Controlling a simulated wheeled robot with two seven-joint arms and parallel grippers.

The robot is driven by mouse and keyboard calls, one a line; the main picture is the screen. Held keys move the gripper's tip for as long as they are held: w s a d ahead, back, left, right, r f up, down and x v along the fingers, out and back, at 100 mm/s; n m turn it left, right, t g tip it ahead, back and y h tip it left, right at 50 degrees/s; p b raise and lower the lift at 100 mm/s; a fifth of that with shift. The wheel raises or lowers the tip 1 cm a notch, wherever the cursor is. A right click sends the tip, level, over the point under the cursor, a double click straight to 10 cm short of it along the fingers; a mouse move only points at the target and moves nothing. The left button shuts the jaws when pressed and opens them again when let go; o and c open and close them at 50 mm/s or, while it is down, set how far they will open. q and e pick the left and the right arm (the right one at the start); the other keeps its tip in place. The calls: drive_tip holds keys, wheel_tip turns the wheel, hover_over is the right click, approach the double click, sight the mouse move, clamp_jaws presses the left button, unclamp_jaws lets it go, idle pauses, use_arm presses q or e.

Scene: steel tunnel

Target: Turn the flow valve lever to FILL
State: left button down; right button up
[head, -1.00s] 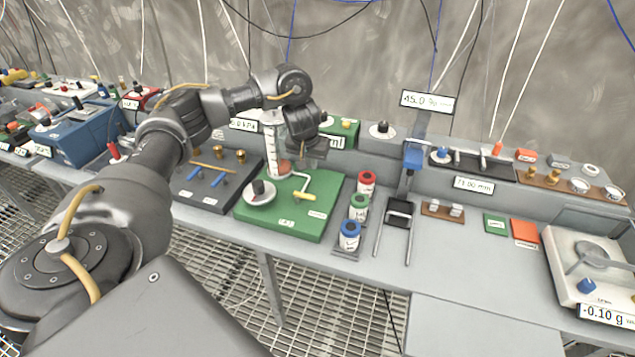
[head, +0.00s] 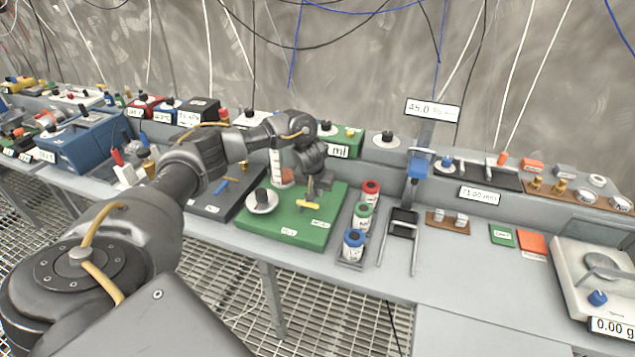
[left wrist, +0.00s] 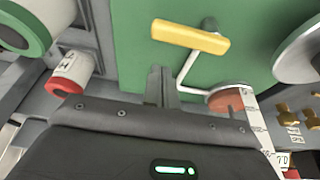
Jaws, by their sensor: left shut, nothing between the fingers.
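The flow valve lever is a yellow bar (head: 308,204) on a green board (head: 290,238). In the left wrist view the yellow lever (left wrist: 190,37) lies nearly crosswise, slightly tilted, beside a dark knob and a bent white tube. My left gripper (head: 318,187) is over the board, just behind the lever in the head view. In the left wrist view its fingertips (left wrist: 161,72) are together, empty, and appear apart from the lever. Small white labels are on the board's front, too small to read. My right gripper is not in view.
A clear graduated cylinder (head: 276,165) and a round white dial with a black knob (head: 262,200) stand on the board. Red, green and blue-topped jars (head: 353,243) stand right of it. A scale (head: 590,270) is at far right. The bench front is mostly clear.

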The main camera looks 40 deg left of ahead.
use_arm(q)
drive_tip(key=shift+s+d+r+p, duration=0.15)
drive_tip(key=shift+s+p, duration=0.05)
drive_tip(key=shift+s, duration=0.3)
drive_tip(key=shift+s+d+r+p, duration=0.15)
drive_tip(key=shift+s, duration=0.35)
drive_tip(key=shift+s+d+f, duration=0.15)
drive_tip(key=shift+s, duration=0.3)
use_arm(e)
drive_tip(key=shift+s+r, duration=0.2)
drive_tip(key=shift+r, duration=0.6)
use_arm(q)
drive_tip(key=shift+s, duration=0.1)
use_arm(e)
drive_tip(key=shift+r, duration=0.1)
use_arm(q)
drive_tip(key=shift+p, duration=0.35)
drive_tip(key=shift+m, duration=0.4)
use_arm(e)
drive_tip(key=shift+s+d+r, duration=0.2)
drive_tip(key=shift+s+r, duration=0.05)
